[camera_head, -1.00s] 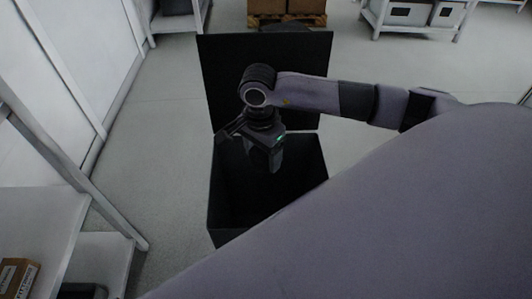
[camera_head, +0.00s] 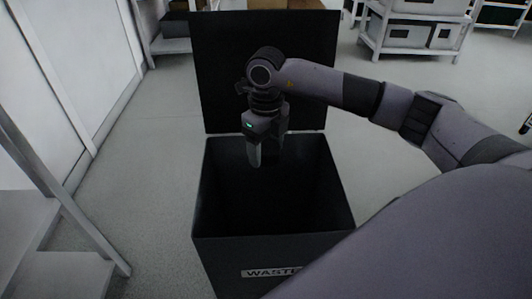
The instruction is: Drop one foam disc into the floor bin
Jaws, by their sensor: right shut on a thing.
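The black floor bin (camera_head: 228,258) stands open in the middle of the view, with a label reading "WAST..." partly covered by my arm. Its lid (camera_head: 220,85) stands upright at the back. My right gripper (camera_head: 265,155) points down over the rear part of the bin's opening. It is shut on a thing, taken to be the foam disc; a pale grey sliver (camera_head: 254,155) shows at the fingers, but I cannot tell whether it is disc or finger. The bin's inside is dark and its contents cannot be made out. My left gripper is out of view.
A white shelf frame (camera_head: 65,205) stands at the left, close to the bin. A rack with grey boxes (camera_head: 405,35) is at the back right. Grey floor (camera_head: 140,150) is clear between the shelf and the bin.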

